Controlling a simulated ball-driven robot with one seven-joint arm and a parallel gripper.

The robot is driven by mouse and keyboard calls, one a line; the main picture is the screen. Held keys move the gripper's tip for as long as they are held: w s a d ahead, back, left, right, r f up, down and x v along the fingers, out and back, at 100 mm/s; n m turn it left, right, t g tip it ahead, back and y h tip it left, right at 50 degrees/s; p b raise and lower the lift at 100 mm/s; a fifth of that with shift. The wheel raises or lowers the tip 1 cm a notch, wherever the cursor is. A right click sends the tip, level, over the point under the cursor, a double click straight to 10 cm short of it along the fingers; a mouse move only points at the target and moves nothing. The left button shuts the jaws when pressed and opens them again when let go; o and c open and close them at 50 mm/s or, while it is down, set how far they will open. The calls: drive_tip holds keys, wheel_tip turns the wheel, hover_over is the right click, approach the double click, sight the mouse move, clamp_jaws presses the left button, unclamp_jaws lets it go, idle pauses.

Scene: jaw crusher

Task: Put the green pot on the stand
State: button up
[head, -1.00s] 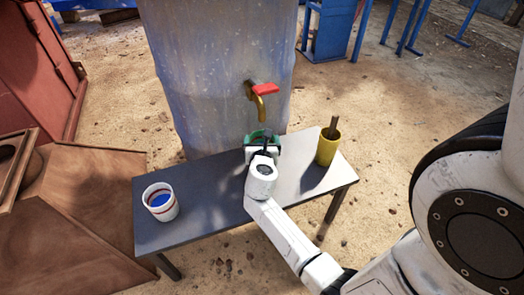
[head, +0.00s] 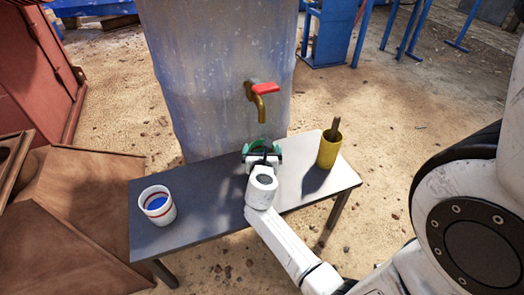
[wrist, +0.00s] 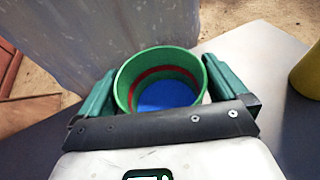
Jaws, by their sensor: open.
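The green pot (wrist: 157,70) has a red band and a blue bottom inside. In the wrist view it is between the two green fingers of my gripper (wrist: 160,85), which are open on either side of it. A gap shows on the left; the right finger is very close to the rim. The pot's lower part is hidden by my gripper, so I cannot tell whether it rests on the bench. In the head view my gripper (head: 262,148) is over the back edge of the grey bench (head: 205,215), below the tap. No separate stand is clear.
A white pot (head: 157,206) with a red band and blue inside is at the bench's left end. A yellow pot (head: 329,150) holding a brown stick is at the right. A large grey barrel (head: 215,75) with a red-handled tap (head: 259,92) stands behind.

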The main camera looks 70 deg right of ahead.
drive_tip(key=s+a+m+g+y+p, duration=0.1)
drive_tip(key=s+a+m+y, duration=0.3)
drive_tip(key=a+m, duration=0.3)
drive_tip(key=s+a+m+g+y+p, duration=0.1)
drive_tip(key=s+a+m+y, duration=0.3)
drive_tip(key=a, duration=1)
drive_tip(key=s+a+r+m+g+y+p, duration=0.1)
drive_tip(key=s+a+m+y, duration=0.3)
drive_tip(key=a+m, duration=0.7)
drive_tip(key=shift+g+y+p, duration=0.4)
drive_tip(key=shift+y+p, duration=0.3)
drive_tip(key=shift+y, duration=0.1)
